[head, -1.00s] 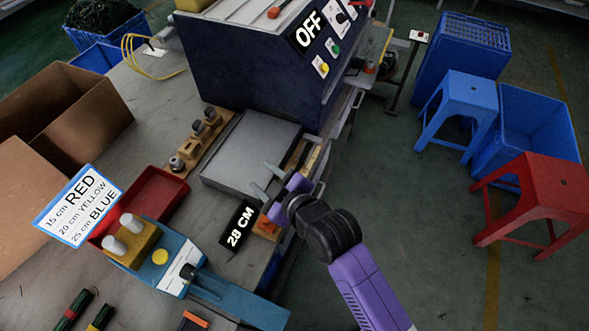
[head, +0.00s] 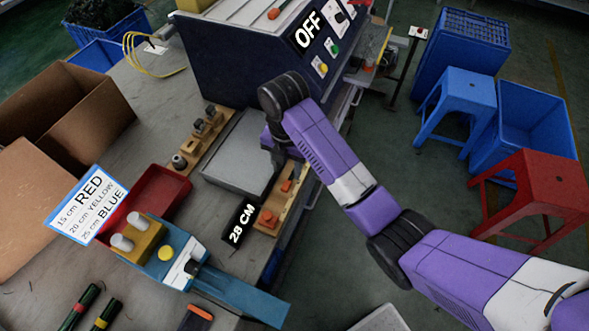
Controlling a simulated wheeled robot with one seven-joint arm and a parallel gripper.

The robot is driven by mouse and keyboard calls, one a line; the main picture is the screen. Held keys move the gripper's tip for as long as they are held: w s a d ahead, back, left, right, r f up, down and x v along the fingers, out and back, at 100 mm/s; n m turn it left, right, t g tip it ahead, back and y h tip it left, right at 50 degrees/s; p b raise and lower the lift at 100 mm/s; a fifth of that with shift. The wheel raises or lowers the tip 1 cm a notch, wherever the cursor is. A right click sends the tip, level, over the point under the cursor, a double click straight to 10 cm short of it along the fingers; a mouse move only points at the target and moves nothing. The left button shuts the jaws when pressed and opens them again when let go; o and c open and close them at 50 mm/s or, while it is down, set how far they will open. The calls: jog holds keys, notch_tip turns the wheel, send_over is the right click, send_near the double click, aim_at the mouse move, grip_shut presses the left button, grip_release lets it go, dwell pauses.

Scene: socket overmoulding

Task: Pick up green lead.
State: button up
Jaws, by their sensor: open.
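I cannot clearly make out a green lead in the head view. Two dark green-black rods lie at the lower left edge, one with a red band (head: 78,306) and one with a yellow band (head: 105,315); whether either is a lead, I cannot tell. My gripper (head: 277,158) is open and points down at the right edge of the grey plate (head: 236,152), beside the wooden fixture (head: 283,200). My arm hides most of its fingers and whatever lies under them.
A dark blue machine marked OFF (head: 240,60) stands behind the plate. A 28 CM sign (head: 241,222), a blue tool (head: 178,262), a red tray (head: 160,190) and cardboard boxes (head: 95,120) crowd the bench. Stools (head: 535,185) and blue crates stand at right.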

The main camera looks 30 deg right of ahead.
aim_at(287, 184)
jog(key=shift+s+a+f+p, duration=0.15)
jog(key=shift+f+p, duration=0.15)
jog(key=shift+f, duration=1.3)
jog(key=shift+s+a+f+p, duration=0.1)
jog(key=shift+f+p, duration=0.15)
jog(key=shift+f, duration=1.3)
grip_shut()
